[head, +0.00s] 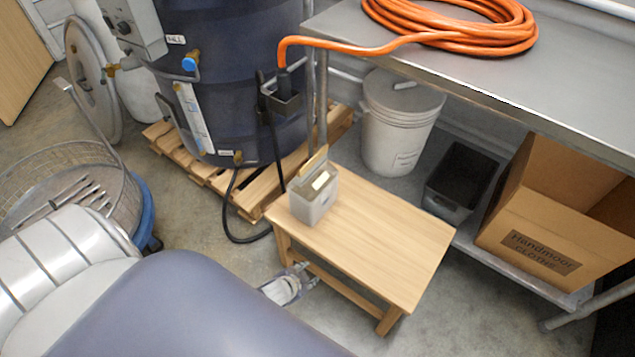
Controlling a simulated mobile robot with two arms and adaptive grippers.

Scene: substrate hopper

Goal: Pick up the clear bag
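A small light-grey container-like item (315,201) stands upright on the left end of the low wooden bench (385,240). It has a tan strip along its top and a pale label. I cannot tell whether this is the clear bag, and no other thing in view shows plainly as one. My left gripper (302,278) is low beside the front left of the bench, below and apart from the grey item. It is small and partly hidden behind my arm, so its finger opening is unclear. My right gripper is not in view.
A dark blue drum (240,85) stands on a wooden pallet (205,178). A metal table (480,65) bears a coiled orange hose (460,42). Below it are a white bucket (395,130), a black bin (458,175) and a cardboard box (520,225). A wire basket (60,185) stands at left.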

